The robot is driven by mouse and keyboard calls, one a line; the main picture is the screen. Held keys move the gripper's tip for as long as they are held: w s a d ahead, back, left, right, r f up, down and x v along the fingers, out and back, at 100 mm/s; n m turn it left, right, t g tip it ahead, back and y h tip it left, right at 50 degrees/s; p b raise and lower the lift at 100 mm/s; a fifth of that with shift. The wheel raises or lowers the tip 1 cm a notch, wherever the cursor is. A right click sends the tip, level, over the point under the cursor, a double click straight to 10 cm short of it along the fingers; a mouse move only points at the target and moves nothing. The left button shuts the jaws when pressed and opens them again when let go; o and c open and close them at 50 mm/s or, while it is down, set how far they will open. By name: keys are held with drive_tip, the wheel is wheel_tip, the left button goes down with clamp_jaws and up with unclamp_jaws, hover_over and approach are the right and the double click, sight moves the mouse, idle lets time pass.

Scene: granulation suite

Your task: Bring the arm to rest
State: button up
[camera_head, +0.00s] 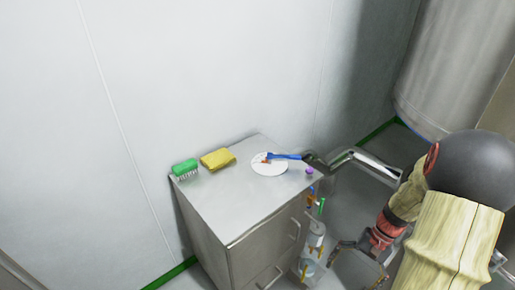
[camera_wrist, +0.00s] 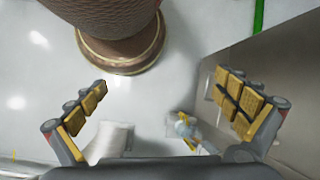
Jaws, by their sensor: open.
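My gripper (camera_head: 358,264) hangs low at the lower right of the head view, beside the right side of the grey cabinet (camera_head: 228,208) and below its top. In the wrist view my gripper (camera_wrist: 163,88) has its two padded fingers spread wide, with nothing held between them. My arm comes down from the right side of the head view. Part of the gripper is hard to make out in the head view.
On the cabinet top are a green brush (camera_head: 185,168), a yellow sponge (camera_head: 217,159), a white plate (camera_head: 268,169) and a blue-handled tool (camera_head: 285,156). Bottles (camera_head: 314,237) hang near the cabinet's right side. A large metal vessel (camera_head: 450,65) stands at the upper right.

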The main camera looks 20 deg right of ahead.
drive_tip(key=a+r+n+t+h+p, duration=0.1)
drive_tip(key=a+r+n+t, duration=0.1)
drive_tip(key=a+r, duration=0.5)
drive_tip(key=a+r+n+t+h+p, duration=0.1)
drive_tip(key=a+r+n, duration=0.4)
drive_tip(key=r, duration=0.9)
drive_tip(key=a+r+n+t+h+p, duration=0.1)
drive_tip(key=a+r+n+t+h, duration=0.2)
drive_tip(key=a+r, duration=0.6)
drive_tip(key=shift+a+r+n+t+p, duration=0.35)
drive_tip(key=shift+r+t, duration=0.25)
drive_tip(key=shift+r, duration=0.35)
drive_tip(key=shift+w, duration=0.15)
drive_tip(key=shift+c, duration=0.3)
